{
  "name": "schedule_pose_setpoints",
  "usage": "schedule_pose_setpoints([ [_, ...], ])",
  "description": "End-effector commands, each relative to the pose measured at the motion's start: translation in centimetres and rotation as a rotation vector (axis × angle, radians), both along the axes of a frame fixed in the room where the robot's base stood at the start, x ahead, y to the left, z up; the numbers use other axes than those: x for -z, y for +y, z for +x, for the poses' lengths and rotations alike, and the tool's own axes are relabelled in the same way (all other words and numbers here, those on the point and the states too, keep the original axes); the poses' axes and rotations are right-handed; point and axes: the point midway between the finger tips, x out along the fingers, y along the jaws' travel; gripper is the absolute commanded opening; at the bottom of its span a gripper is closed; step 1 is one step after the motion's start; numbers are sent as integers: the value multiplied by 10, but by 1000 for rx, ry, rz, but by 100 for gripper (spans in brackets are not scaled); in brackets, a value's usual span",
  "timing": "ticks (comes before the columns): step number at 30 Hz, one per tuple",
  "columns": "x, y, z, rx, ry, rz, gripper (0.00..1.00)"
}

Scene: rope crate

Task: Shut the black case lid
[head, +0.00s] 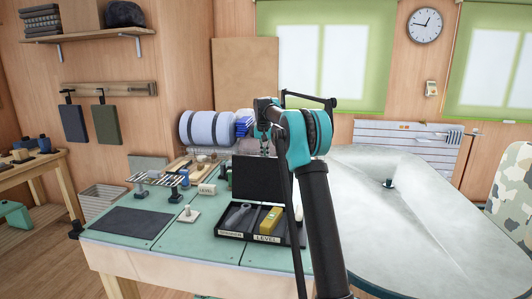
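The black case (225,235) sits on the green-topped workbench with its lid (259,177) standing up, open, at the back. A grey tool and a yellow level (270,220) lie in its compartments, with labels along the front; one reads "LEVEL". My arm rises in front of the case's right side and partly hides it. My gripper (264,143) is small at the far end of the arm, above and behind the lid and apparently apart from it. Its fingers are too small and too hidden to tell whether they are open or shut.
Blue-white rolls (208,128) stand behind. A large grey-white surface (420,215) is to the right. The bench's front left is mostly clear.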

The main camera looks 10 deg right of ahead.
Motion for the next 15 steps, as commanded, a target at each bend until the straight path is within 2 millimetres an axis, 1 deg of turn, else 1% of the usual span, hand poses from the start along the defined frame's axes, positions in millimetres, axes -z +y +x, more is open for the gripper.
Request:
schedule_pose_setpoints([
  [3, -1, 4, -10, 0, 0, 0, 0],
  [6, -2, 5, -14, 0, 0, 0, 0],
  [15, -2, 6, -17, 0, 0, 0, 0],
])
